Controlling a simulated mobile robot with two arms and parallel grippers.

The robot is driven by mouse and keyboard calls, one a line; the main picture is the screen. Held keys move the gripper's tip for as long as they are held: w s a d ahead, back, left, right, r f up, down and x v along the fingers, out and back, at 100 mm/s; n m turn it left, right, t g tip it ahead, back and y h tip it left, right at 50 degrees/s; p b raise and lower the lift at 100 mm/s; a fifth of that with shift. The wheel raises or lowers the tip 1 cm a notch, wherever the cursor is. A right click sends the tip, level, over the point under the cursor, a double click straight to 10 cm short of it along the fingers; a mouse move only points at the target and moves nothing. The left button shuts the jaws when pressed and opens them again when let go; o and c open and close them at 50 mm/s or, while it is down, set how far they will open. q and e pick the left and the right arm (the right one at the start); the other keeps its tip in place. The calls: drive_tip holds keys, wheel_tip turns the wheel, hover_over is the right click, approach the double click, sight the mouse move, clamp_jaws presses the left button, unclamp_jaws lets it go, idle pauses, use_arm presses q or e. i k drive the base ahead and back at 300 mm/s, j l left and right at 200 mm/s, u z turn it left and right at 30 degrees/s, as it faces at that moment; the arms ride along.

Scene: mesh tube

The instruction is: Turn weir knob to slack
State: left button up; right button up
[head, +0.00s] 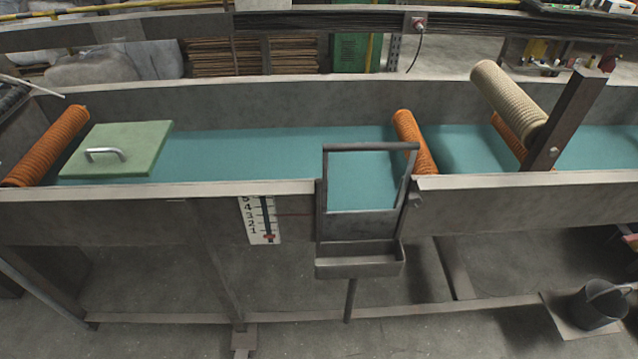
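A metal weir frame (369,147) stands in the front wall of the trough, with a small open tray (358,262) below it. A small grey knob-like part (415,201) sits at the right side of the frame; I cannot tell if it is the weir knob or how it is turned. A white scale plate (259,221) with numbers is on the front wall left of the frame. A small red marker (269,238) is near its bottom. No "slack" label can be read. Neither of my grippers is in view.
The long trough holds teal water (270,147), ribbed orange rollers (412,135) and a green lid (118,150) with a handle. A bucket (598,305) stands on the floor. The floor in front is mostly clear.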

sight(413, 199)
drive_tip(key=i+l+u, duration=0.1)
drive_tip(key=l+u, duration=1.4)
drive_tip(key=u, duration=0.15)
